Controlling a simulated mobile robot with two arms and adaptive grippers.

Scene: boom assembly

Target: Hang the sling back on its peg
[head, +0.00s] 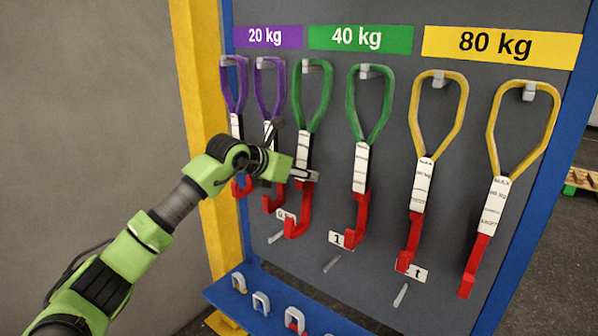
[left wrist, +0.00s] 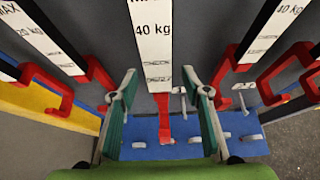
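A green 40 kg sling (head: 311,95) hangs at the left of the green section, its loop at a grey peg (head: 312,64). It has a white label and a red hook (head: 298,212). My left gripper (head: 289,154) is beside its label. In the left wrist view, the left gripper (left wrist: 160,88) is open, with one finger on each side of the sling's white 40 kg label (left wrist: 151,40). I cannot tell whether the fingers touch it. A second green sling (head: 368,105) hangs to the right. My right gripper is not in view.
Two purple slings (head: 232,85) hang at the left and two yellow slings (head: 437,110) at the right of the grey board (head: 400,85). Below is a blue shelf (head: 250,289) with several shackles. A yellow post (head: 202,90) stands left; small pins stick out below the hooks.

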